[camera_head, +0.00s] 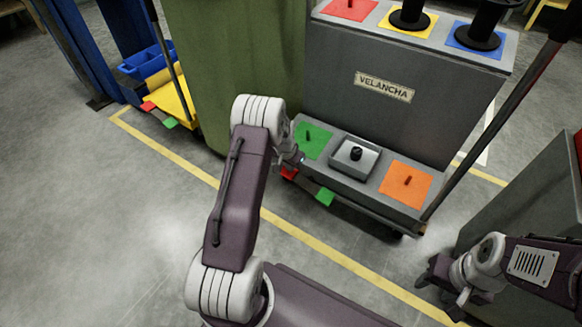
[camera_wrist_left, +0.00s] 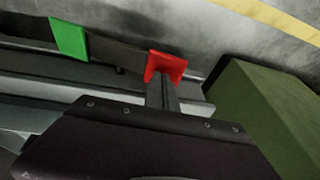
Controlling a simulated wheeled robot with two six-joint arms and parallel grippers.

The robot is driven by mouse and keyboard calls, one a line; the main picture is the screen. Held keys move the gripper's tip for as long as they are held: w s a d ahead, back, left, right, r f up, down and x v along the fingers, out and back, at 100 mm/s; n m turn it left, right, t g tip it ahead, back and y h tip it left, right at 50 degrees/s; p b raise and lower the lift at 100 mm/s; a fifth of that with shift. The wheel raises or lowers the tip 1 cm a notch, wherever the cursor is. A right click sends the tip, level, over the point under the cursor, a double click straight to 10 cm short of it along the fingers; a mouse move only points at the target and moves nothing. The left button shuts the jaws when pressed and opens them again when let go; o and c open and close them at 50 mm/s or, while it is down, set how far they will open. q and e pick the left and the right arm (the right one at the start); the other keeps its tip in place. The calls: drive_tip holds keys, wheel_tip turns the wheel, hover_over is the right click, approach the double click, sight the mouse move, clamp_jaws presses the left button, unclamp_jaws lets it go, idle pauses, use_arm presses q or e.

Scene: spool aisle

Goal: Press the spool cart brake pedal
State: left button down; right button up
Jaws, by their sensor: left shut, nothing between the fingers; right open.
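The grey spool cart (camera_head: 390,120) with a "VELANCHA" plate stands in front of me. Low on its front edge are a red pedal (camera_head: 289,173) and a green pedal (camera_head: 325,196). My left gripper (camera_head: 298,160) is shut and empty, reaching down beside the cart's lower shelf near the red pedal. In the left wrist view its closed fingers (camera_wrist_left: 162,96) line up with the red pedal (camera_wrist_left: 166,65) and overlap its near edge; I cannot tell if they touch. The green pedal (camera_wrist_left: 69,38) lies to the left there. My right gripper (camera_head: 436,274) is open, low at the right.
A tall green container (camera_head: 235,70) stands left of the cart. Another cart with a yellow part (camera_head: 172,98) and blue bin is farther left. A grey cabinet (camera_head: 530,200) is at the right. Floor with a yellow line (camera_head: 190,167) is clear in front.

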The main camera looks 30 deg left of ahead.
idle(0.3)
use_arm(q)
drive_tip(key=shift+a+p, duration=0.1)
drive_tip(key=shift+p, duration=0.2)
drive_tip(key=h+p, duration=0.1)
drive_tip(key=p, duration=0.1)
drive_tip(key=a+h+p, duration=0.1)
drive_tip(key=p, duration=0.1)
drive_tip(key=shift+s+f+n+h, duration=0.1)
drive_tip(key=shift+f+n+h, duration=0.2)
drive_tip(key=shift+f+h, duration=0.1)
drive_tip(key=shift+a+f, duration=0.1)
drive_tip(key=shift+f, duration=0.2)
drive_tip(key=shift+a+f, duration=0.1)
drive_tip(key=shift+f, duration=0.25)
drive_tip(key=shift+w+a+f+b, duration=0.15)
drive_tip(key=shift+a+f+b, duration=0.25)
drive_tip(key=shift+f, duration=0.25)
drive_tip(key=shift+w+a+f+b, duration=0.1)
drive_tip(key=shift+a+f+b, duration=0.25)
drive_tip(key=shift+f, duration=0.25)
use_arm(e)
drive_tip(key=shift+a+r, duration=0.35)
drive_tip(key=shift+r, duration=0.4)
drive_tip(key=shift+a+r, duration=0.35)
drive_tip(key=shift+r, duration=0.4)
use_arm(q)
drive_tip(key=shift+r, duration=0.1)
